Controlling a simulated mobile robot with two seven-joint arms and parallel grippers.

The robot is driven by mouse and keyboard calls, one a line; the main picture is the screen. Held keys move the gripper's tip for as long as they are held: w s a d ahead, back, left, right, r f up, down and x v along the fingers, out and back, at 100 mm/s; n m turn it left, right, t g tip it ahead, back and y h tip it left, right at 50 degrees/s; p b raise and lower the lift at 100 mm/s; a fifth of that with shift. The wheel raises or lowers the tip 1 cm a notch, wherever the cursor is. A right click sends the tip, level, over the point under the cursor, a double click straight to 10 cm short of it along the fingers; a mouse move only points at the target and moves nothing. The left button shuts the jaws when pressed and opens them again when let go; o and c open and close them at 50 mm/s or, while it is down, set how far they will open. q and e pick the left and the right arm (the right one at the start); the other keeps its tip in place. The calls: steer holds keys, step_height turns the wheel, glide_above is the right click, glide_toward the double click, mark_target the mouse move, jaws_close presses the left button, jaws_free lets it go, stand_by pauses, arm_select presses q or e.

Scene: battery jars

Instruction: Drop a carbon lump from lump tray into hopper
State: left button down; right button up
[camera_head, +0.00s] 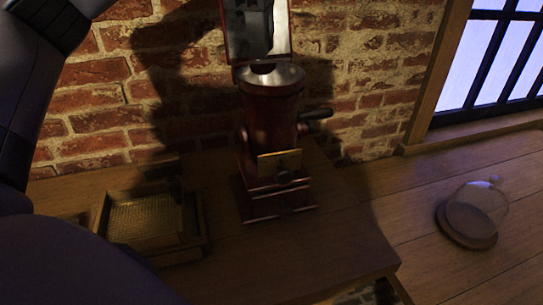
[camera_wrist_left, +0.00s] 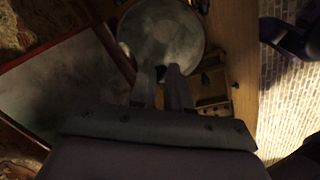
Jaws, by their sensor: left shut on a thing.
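The hopper (camera_head: 272,76) is the round metal top with a dark opening on a dark red, mill-like body (camera_head: 270,125). Its open lid (camera_head: 284,45) stands upright behind it. In the left wrist view the hopper's pale round dish (camera_wrist_left: 160,25) lies just beyond my left fingertips. My left gripper (camera_wrist_left: 164,73) is shut on a small dark carbon lump, mostly hidden between the fingers. In the head view a dark shape before the lid is unclear. A lump tray (camera_head: 165,243) sits on the bench at left; its contents are too dark to tell. My right gripper is not seen.
A glass dome on a wooden base (camera_head: 472,222) stands on the wooden surface at right. A brick wall (camera_head: 370,60) is close behind the mill. A dark handle (camera_head: 316,114) sticks out on the mill's right. The wooden surface between mill and dome is clear.

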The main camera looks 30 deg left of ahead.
arm_select(q)
steer(key=shift+f, duration=1.15)
steer(key=c, duration=1)
jaws_free()
steer(key=shift+s+d+r, duration=0.1)
steer(key=shift+s+r, duration=0.1)
steer(key=shift+r, duration=1.6)
steer(key=shift+s+d+r, duration=0.1)
steer(key=shift+s+r, duration=0.1)
steer(key=shift+r, duration=1.55)
